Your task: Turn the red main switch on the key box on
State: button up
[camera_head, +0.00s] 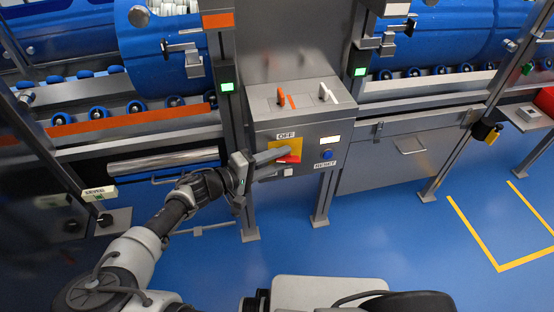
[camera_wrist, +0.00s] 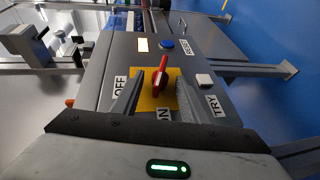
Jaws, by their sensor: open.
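The key box (camera_head: 335,130) is a grey box with a sloping top and a front panel. On the front, the red main switch (camera_wrist: 160,74) sits on a yellow plate (camera_wrist: 147,102). In the wrist view, its handle runs nearly up-down, its lower end toward the ON label (camera_wrist: 163,115); the OFF label (camera_wrist: 119,87) is at left. My gripper (camera_wrist: 162,78) is open, with one finger on each side of the handle; I cannot tell whether they touch it. In the head view, my gripper (camera_head: 283,158) partly hides the switch and plate.
Beside the switch are a blue RESET button (camera_head: 327,155), a lit display (camera_head: 330,139) and a white TRY button (camera_wrist: 204,80). An orange key handle (camera_head: 281,97) and a white one (camera_head: 326,93) stand on top. Blue tubs (camera_head: 165,50) lie on conveyors both sides.

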jog(key=p+v, duration=0.1)
jog(key=v, duration=1.6)
jog(key=shift+s, duration=0.15)
jog(key=shift+a, duration=0.15)
